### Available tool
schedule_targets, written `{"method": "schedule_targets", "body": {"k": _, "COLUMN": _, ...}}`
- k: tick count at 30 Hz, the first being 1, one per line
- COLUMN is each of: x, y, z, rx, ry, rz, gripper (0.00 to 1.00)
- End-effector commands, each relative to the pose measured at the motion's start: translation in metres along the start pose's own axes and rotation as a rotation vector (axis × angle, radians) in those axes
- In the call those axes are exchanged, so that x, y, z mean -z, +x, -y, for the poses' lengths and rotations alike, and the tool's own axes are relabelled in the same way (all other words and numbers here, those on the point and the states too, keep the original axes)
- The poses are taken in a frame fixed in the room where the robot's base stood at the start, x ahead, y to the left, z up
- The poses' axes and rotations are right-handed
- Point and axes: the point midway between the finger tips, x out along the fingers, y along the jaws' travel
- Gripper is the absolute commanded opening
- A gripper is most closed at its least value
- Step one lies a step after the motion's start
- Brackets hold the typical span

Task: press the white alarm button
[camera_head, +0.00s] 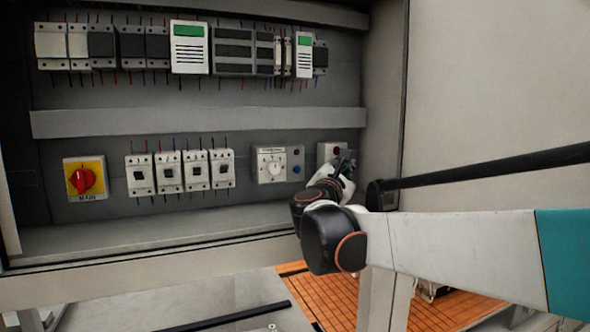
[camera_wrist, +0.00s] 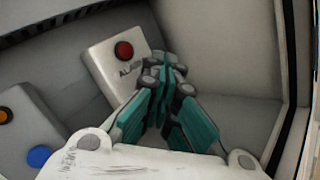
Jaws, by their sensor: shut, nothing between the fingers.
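The alarm box (camera_wrist: 104,66) is a pale box on the cabinet's back panel, with a red round lamp (camera_wrist: 123,51) and a partly covered label starting "ALA". In the head view the alarm box (camera_head: 325,152) is at the right end of the lower row. My gripper (camera_wrist: 165,68) is shut and empty, its tips over the lower right part of the box. In the head view my gripper (camera_head: 346,162) also covers the box's lower part. The white button itself is hidden behind the fingers. I cannot tell whether the tips touch it.
Left of the alarm box is a control box with a white dial (camera_head: 270,163) and a blue button (camera_wrist: 39,156). Several white breakers (camera_head: 180,172) and a red rotary switch (camera_head: 84,178) are further left. The cabinet's right wall (camera_head: 383,100) is close beside my gripper.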

Motion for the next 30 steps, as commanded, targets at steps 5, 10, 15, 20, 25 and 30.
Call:
{"method": "schedule_targets", "body": {"k": 5, "x": -0.004, "y": -0.011, "z": 0.003, "rx": -0.005, "ry": 0.001, "rz": -0.003, "gripper": 0.0}}
{"method": "schedule_targets", "body": {"k": 10, "x": -0.005, "y": -0.013, "z": 0.003, "rx": -0.006, "ry": 0.001, "rz": -0.005, "gripper": 0.0}}
{"method": "schedule_targets", "body": {"k": 15, "x": -0.005, "y": -0.013, "z": 0.003, "rx": -0.007, "ry": 0.001, "rz": -0.005, "gripper": 0.0}}
{"method": "schedule_targets", "body": {"k": 20, "x": -0.011, "y": -0.021, "z": 0.008, "rx": -0.007, "ry": 0.001, "rz": -0.005, "gripper": 0.0}}
{"method": "schedule_targets", "body": {"k": 25, "x": -0.018, "y": -0.032, "z": 0.016, "rx": -0.007, "ry": 0.001, "rz": -0.005, "gripper": 0.0}}
{"method": "schedule_targets", "body": {"k": 30, "x": -0.026, "y": -0.041, "z": 0.024, "rx": -0.006, "ry": 0.001, "rz": -0.005, "gripper": 0.0}}
